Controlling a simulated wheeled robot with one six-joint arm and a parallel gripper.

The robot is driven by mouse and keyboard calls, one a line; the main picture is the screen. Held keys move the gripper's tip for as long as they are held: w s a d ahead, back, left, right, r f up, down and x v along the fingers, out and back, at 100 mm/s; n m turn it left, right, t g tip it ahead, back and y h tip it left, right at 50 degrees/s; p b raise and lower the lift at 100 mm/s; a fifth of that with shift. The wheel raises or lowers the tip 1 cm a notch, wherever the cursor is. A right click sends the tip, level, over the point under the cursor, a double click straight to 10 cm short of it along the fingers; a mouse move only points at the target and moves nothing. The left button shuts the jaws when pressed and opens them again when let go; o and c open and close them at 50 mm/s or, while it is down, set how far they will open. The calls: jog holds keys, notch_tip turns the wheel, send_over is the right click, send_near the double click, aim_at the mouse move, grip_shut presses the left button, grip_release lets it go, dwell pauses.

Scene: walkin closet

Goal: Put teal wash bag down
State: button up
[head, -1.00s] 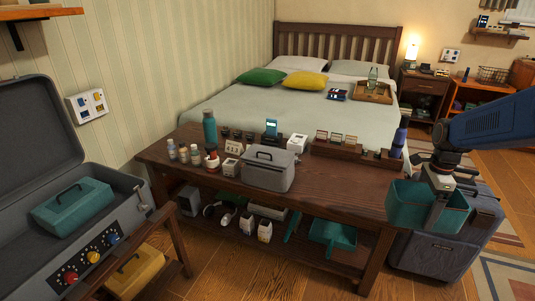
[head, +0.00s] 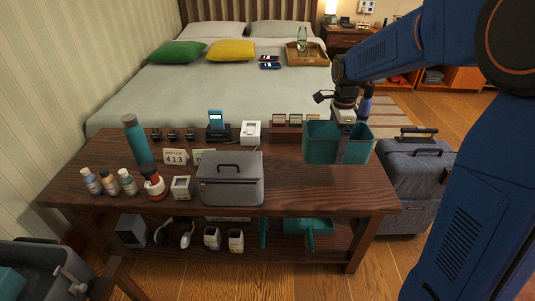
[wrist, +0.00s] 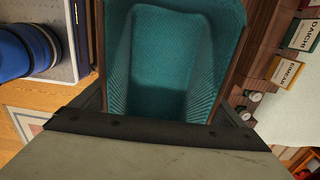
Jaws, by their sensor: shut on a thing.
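The teal wash bag (head: 321,142) is an open-topped, boxy teal container. My gripper (head: 343,130) is shut on it and holds it upright over the right end of the dark wooden bench (head: 330,186). I cannot tell whether its base touches the bench top. In the wrist view, the bag (wrist: 170,60) fills the middle, with its ribbed inside empty. The gripper's grey body covers its near edge there.
A grey lidded case (head: 230,183) stands on the bench left of the bag. Small card boxes (head: 292,121) on a wooden rack sit behind it. A blue bottle (head: 366,103) is behind right. A dark suitcase (head: 412,180) stands right of the bench.

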jog(key=shift+f, duration=5)
jog(key=shift+f, duration=0.15)
jog(key=o, duration=1)
